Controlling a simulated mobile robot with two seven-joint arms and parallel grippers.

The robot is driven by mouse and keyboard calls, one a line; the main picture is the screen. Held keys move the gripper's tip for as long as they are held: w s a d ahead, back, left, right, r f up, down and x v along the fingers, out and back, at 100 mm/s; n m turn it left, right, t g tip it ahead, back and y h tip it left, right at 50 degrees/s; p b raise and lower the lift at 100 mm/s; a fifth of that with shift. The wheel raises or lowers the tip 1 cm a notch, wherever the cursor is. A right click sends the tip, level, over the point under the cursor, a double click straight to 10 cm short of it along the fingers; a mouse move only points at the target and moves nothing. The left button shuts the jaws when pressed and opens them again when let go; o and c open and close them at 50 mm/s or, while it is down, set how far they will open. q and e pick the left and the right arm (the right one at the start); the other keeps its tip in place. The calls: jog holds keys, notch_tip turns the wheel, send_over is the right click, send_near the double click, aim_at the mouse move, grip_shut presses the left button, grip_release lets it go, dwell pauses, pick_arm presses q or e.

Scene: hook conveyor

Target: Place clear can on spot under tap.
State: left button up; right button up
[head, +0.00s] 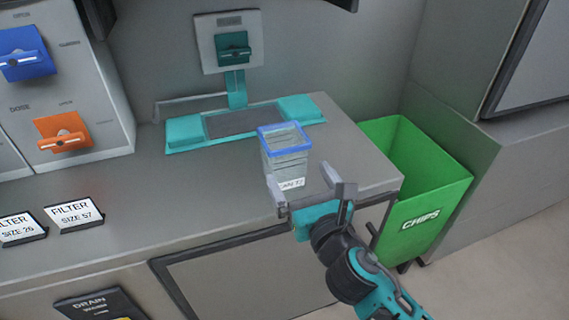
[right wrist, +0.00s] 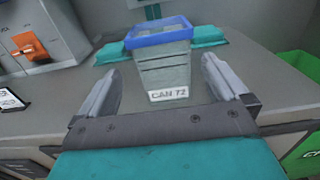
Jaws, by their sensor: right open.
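The clear can (head: 287,158) has a blue rim and a white label, and stands upright on the grey counter. The right wrist view also shows the can (right wrist: 164,68), with the label reading CAN 72. My right gripper (head: 309,190) is open at the counter's front edge, in front of the can. In the right wrist view its two fingers (right wrist: 164,88) point toward the can, one to each side of it. The tap (head: 234,50) is a teal block on a wall plate. Under it lies a dark spot (head: 245,121) between teal blocks. My left gripper is not in view.
A green CHIPS bin (head: 432,180) stands right of the counter. A grey panel with a blue knob (head: 27,53) and an orange knob (head: 62,132) stands at left. FILTER signs (head: 74,215) stand on the counter's left front. The counter (head: 190,190) is clear left of the can.

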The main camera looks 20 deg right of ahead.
aim_at(290, 159)
jog(key=w, duration=0.5)
jog(key=shift+w, duration=0.35)
jog(key=shift+w+a+r, duration=0.1)
jog(key=shift+w+r, duration=0.1)
jog(key=shift+w, duration=1.15)
jog(key=shift+w+r, duration=0.15)
jog(key=shift+w, duration=1.15)
jog(key=c, duration=1.2)
